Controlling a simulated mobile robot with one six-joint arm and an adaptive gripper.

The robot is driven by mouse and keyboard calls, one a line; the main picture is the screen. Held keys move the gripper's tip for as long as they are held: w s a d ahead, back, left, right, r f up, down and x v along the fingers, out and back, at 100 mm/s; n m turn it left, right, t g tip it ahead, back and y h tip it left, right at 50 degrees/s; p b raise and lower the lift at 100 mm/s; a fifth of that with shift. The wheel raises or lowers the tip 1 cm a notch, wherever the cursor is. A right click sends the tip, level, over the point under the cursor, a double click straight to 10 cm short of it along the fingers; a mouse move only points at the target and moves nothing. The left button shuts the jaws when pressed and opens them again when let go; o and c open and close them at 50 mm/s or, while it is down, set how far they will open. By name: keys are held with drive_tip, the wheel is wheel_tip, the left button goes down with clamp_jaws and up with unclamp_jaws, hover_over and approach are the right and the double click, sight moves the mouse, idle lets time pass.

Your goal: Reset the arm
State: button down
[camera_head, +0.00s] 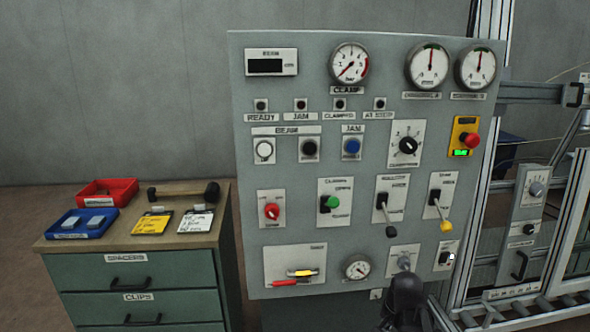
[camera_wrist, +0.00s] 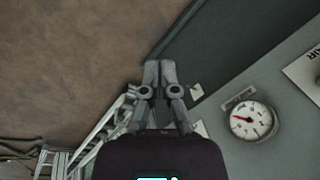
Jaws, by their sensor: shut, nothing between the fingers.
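My gripper (camera_wrist: 159,72) is in the middle of the wrist view, its two fingers together with nothing between them. Below it in that view is brown floor, and the edge of the grey control panel (camera_wrist: 285,130) lies to the right. In the head view a dark part of my arm (camera_head: 405,300) shows at the bottom, in front of the lower right edge of the control panel (camera_head: 300,220). My fingertips cannot be made out in the head view. The gripper appears apart from the panel's dials and switches.
A drawer cabinet (camera_head: 140,275) stands left of the panel, with a red bin (camera_head: 107,191), a blue bin (camera_head: 80,224), a hammer (camera_head: 185,193) and cards on top. A metal frame (camera_head: 545,300) stands at the right. A small gauge (camera_wrist: 249,121) is close to my gripper's right. Floor left of the cabinet is clear.

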drive_tip(key=s+a+n+g+h, duration=0.1)
drive_tip(key=s+a+n, duration=0.4)
drive_tip(key=a+n, duration=0.3)
wheel_tip(320, 180, up, 20)
drive_tip(key=p, duration=2)
drive_tip(key=c, duration=1.4)
unclamp_jaws()
drive_tip(key=shift+w+d+f, duration=0.1)
drive_tip(key=shift+d, duration=0.05)
